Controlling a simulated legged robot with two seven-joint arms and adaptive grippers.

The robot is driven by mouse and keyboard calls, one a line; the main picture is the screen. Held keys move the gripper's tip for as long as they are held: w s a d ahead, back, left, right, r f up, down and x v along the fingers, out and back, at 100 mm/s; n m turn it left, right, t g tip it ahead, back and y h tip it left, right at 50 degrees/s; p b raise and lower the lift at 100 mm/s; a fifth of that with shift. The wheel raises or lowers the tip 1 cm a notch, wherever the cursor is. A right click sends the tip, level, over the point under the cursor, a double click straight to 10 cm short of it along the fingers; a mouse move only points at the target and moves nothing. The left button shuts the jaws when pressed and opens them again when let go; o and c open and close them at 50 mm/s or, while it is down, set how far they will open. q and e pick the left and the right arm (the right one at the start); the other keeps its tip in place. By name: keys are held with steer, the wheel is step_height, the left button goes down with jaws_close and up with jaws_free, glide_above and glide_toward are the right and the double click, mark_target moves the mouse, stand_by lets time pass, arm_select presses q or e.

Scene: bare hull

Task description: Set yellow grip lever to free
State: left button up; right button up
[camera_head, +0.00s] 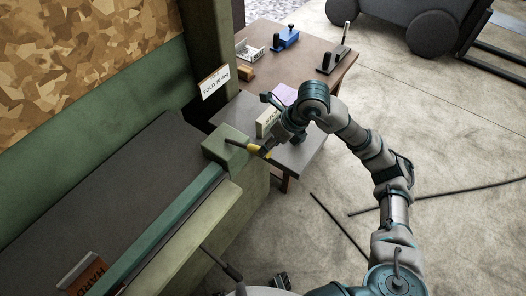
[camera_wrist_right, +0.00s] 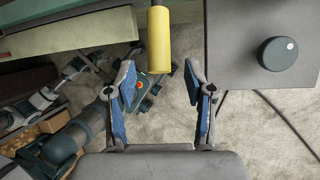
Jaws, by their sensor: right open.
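The yellow grip lever (camera_head: 259,151) sticks out to the right on a dark rod from a green block (camera_head: 225,143) at the end of the green bench. In the right wrist view the yellow grip (camera_wrist_right: 159,40) hangs down from the top edge, in line with the gap between my fingers. My right gripper (camera_wrist_right: 163,92) is open, one blue-padded finger on each side of that line, with nothing between the tips. The grip lies ahead of the tips, seemingly apart from them. In the head view my right gripper (camera_head: 271,146) is beside the grip, partly hidden by its wrist.
A dark round knob (camera_wrist_right: 278,53) sits on a grey surface close to the right finger. A brown table (camera_head: 312,58) behind holds a blue item (camera_head: 286,38) and a tray (camera_head: 249,50). A sign (camera_head: 214,81) stands behind the block. Rods lie on the concrete floor (camera_head: 310,220).

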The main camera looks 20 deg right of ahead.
mark_target(247, 147)
steer(key=x, duration=0.5)
steer(key=shift+f, duration=0.1)
jaws_close()
